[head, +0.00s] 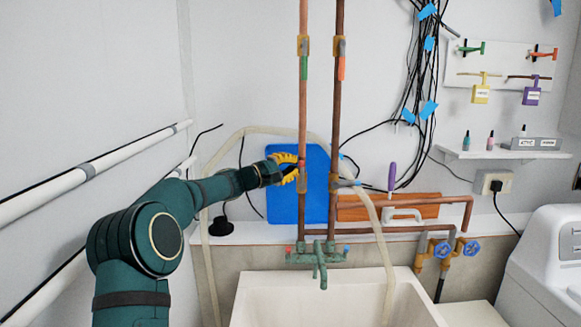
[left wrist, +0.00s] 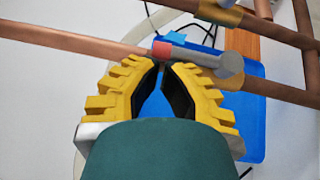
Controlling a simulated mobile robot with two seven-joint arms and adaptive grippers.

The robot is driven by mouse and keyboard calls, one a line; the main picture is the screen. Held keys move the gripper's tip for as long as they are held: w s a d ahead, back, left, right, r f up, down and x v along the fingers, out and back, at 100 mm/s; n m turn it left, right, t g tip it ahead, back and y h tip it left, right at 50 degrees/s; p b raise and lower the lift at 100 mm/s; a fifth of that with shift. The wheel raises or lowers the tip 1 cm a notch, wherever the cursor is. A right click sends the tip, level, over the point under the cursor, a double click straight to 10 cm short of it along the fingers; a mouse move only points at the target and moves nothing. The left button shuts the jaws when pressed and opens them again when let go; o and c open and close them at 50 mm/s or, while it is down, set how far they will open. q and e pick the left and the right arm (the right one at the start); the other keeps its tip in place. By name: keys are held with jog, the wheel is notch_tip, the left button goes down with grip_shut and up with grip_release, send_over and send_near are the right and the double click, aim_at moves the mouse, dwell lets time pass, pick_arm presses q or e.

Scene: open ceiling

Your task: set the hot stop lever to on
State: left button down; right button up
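The hot stop lever, a grey lever with a red end (left wrist: 162,50), is on the left copper pipe (head: 303,110). In the left wrist view it lies roughly along that pipe, its round grey pivot (left wrist: 230,66) to the right of the red end. My left gripper (head: 294,170) has yellow fingers and reaches the pipe from the left. Its tips nearly meet in the left wrist view (left wrist: 163,66), just below the red end, with nothing seen between them. I cannot tell whether they touch the lever. My right gripper is not in view.
A grey lever with a blue end (head: 347,183) sticks out from the right pipe (head: 337,120). Green (head: 304,66) and orange (head: 341,66) levers sit higher up. A blue panel (head: 316,205) is behind the pipes. A tap (head: 318,256) stands over the sink (head: 262,285). A pale hose hangs close by.

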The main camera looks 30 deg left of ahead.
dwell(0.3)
pick_arm(q)
jog(key=v, duration=0.7)
jog(key=shift+s, duration=0.25)
jog(key=shift+a, duration=0.1)
